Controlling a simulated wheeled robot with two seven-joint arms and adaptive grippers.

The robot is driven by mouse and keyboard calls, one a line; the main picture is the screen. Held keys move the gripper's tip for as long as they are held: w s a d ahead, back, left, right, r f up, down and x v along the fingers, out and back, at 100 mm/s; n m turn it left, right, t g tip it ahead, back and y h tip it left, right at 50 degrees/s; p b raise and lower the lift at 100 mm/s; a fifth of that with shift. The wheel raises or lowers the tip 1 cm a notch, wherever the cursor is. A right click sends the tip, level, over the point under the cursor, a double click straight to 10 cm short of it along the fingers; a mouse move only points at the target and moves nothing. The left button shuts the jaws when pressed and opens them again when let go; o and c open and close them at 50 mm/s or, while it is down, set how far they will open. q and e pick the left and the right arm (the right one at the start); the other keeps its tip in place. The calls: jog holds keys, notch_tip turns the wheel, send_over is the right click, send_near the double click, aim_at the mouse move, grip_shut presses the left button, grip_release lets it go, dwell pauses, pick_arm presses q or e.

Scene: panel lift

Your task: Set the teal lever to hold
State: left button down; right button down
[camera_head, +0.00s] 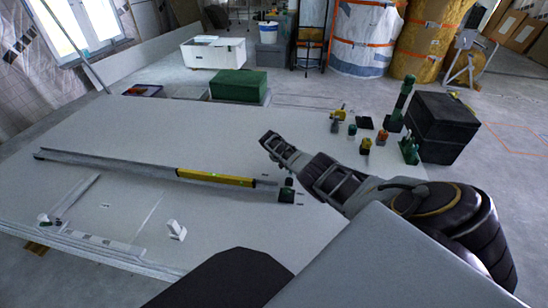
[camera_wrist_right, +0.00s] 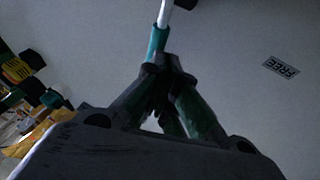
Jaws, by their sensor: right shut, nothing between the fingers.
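The teal lever shows in the right wrist view as a pale rod with a teal sleeve (camera_wrist_right: 157,43), just beyond my fingertips. Whether the fingers touch the sleeve I cannot tell. My right gripper (camera_wrist_right: 165,68) is shut and empty, its fingertips together beside the sleeve's lower end. A printed label reading FREE (camera_wrist_right: 282,67) lies on the pale surface to the right. In the head view my right gripper (camera_head: 270,142) is over the white panel table (camera_head: 130,135), and I cannot make out the lever there. A hold label is not visible. My left gripper is not in view.
A long rail with a yellow level (camera_head: 215,177) lies across the table. A small dark green block (camera_head: 286,192) sits at its right end. Several small coloured parts and a black box (camera_head: 442,125) stand at the right. A green box (camera_head: 238,86) is behind.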

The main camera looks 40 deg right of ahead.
jog(key=shift+s+d, duration=0.1)
dwell(0.5)
dwell(0.3)
jog(key=shift+r, duration=0.2)
jog(key=v, duration=1.1)
jog(key=shift+a+r, duration=0.2)
jog(key=shift+r, duration=0.05)
dwell(0.5)
dwell(0.5)
